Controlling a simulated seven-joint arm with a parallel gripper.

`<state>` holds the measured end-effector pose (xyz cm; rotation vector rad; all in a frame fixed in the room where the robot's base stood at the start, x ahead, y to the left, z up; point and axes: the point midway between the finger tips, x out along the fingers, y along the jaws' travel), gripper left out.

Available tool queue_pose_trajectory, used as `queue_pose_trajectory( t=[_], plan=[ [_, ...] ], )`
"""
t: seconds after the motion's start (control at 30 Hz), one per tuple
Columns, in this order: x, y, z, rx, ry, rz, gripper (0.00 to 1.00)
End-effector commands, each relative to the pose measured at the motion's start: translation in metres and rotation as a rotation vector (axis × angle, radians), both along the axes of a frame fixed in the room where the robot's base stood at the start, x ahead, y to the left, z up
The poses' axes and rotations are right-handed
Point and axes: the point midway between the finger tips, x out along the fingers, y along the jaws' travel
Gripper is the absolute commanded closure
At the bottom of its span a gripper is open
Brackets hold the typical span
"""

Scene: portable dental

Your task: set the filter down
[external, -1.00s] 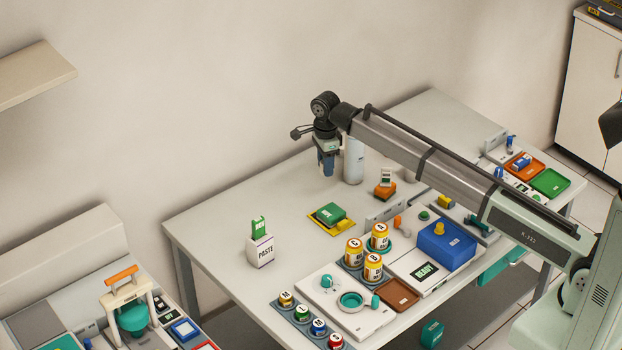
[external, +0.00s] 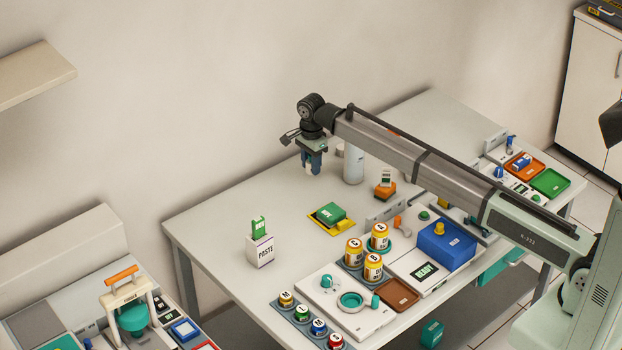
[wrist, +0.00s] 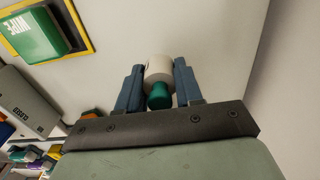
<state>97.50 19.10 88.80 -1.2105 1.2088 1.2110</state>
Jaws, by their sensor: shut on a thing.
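My gripper (external: 313,168) is shut on the filter (wrist: 159,72), a small white cylinder with a teal end, and holds it above the back of the table. In the wrist view the filter sits between my two blue fingers (wrist: 158,88). In the external view only a little of its white body shows between the fingers. A tall white cylinder (external: 354,168) stands upright on the table to the right of my gripper, apart from it.
A green block (external: 331,211) sits on a yellow-edged pad in front. A white PASTE box (external: 260,251) with a green piece on top stands at the left. Amber jars (external: 379,236) and a blue box (external: 446,243) are nearer. The table's back left is clear.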

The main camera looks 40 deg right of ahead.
Motion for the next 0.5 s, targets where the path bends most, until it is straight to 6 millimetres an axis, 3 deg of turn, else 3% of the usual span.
queue_pose_trajectory(
  t=[0.5],
  plan=[
    [0.000,0.000,-0.051,0.000,0.000,-0.001,0.93]
  ],
)
